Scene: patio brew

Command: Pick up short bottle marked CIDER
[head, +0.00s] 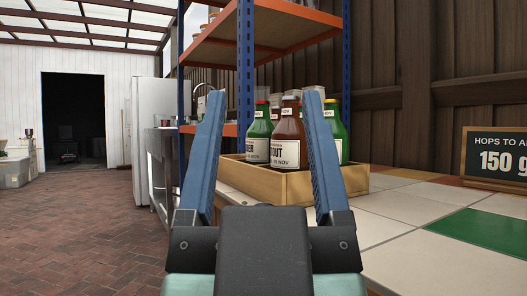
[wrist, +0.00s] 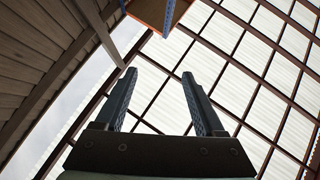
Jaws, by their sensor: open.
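Several bottles stand in a low wooden crate (head: 350,180) on the tiled counter. A green bottle (head: 259,135) at the left has a label only partly readable, ending near "ER". A brown bottle (head: 289,140) in the middle reads "TOUT". Another green bottle (head: 335,127) stands at the right, partly behind my finger. I cannot tell which one reads CIDER. My gripper (head: 262,105) is open and empty, its two blue fingers framing the bottles from in front of the crate. In the wrist view my gripper (wrist: 160,85) points up at the roof, with no bottle in view.
A shelf rack with blue posts (head: 245,60) and orange shelves (head: 270,30) rises behind the crate. A chalkboard sign (head: 495,155) stands on the counter at right. Bare counter tiles (head: 400,205) lie right of the crate. Brick floor (head: 90,220) is open at left.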

